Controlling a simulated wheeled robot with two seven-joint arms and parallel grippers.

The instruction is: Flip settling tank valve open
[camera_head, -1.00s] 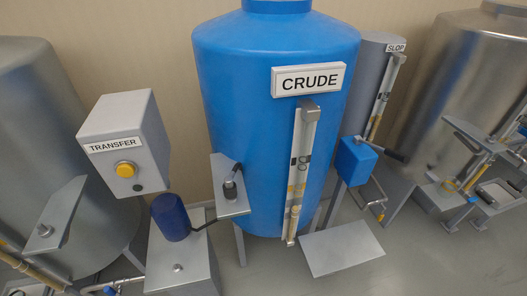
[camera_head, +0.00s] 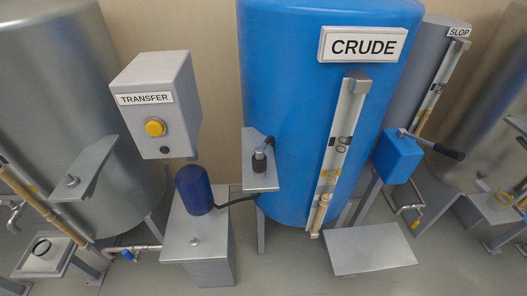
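No label reading "settling" shows. A grey metal tank (camera_head: 65,75) without a visible label stands at the left. A small blue valve part (camera_head: 128,256) sits on the thin pipe at its lower right; its handle position is too small to tell. A blue box (camera_head: 397,156) with a black-gripped lever (camera_head: 445,150) stands right of the blue CRUDE tank (camera_head: 300,110); the lever points right and slightly down. Another metal tank (camera_head: 488,110) is partly cut off at the right edge. Neither of my grippers is in view.
A grey TRANSFER box (camera_head: 155,110) with a yellow button stands above a pedestal (camera_head: 200,250) carrying a dark blue cylinder (camera_head: 194,188). A grey plate (camera_head: 370,249) lies before the CRUDE tank. A small tray (camera_head: 45,255) stands at lower left. Grey floor (camera_head: 290,270) shows in front.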

